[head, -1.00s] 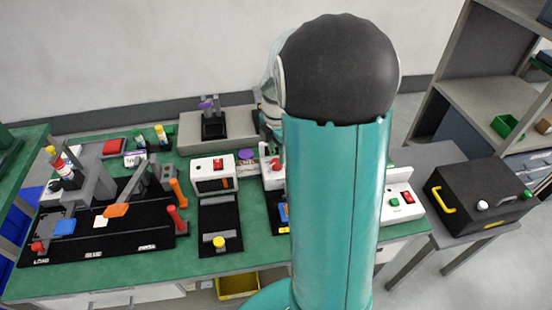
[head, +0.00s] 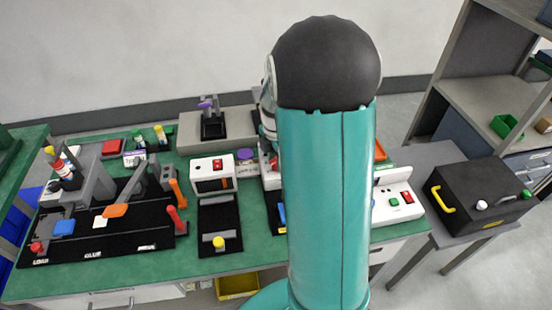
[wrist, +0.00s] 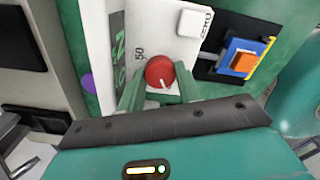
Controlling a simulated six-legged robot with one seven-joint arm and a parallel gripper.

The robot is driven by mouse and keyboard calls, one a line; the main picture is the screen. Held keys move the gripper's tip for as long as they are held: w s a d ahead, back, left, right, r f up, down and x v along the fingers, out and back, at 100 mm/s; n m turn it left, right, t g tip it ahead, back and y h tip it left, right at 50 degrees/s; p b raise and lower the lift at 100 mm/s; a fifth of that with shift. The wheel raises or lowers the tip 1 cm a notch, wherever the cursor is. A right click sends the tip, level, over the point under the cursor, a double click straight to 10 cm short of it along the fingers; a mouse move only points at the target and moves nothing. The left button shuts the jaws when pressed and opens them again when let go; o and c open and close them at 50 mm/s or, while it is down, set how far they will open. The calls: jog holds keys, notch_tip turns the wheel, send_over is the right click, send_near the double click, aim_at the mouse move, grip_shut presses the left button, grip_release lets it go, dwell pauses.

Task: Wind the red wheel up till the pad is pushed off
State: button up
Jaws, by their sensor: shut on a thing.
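The red wheel (wrist: 159,71) is a round red knob with a white mark pointing down in the wrist view, on a white panel (wrist: 155,25) with "50" printed beside it. My gripper (wrist: 160,84) has one finger on each side of the wheel and is shut on it. An orange block (wrist: 243,63) sits on a blue square (wrist: 233,52) over a black base, right of the panel. It may be the pad; I cannot tell for sure. In the head view my arm hides the gripper and most of this station.
A black-and-white device with a red switch (head: 217,165) stands left of my arm. A white box with green and red buttons (head: 394,203) stands right. A black case with a yellow handle (head: 480,196) is farther right. The green bench (head: 130,276) is bare along its front.

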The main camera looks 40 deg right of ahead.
jog(key=m, duration=0.7)
jog(key=shift+m, duration=0.3)
jog(key=m, duration=0.3)
jog(key=shift+m, duration=0.3)
jog(key=m, duration=0.3)
jog(key=shift+m, duration=0.3)
jog(key=m, duration=0.3)
jog(key=shift+m, duration=0.3)
jog(key=m, duration=0.3)
jog(key=shift+m, duration=0.3)
jog(key=m, duration=0.7)
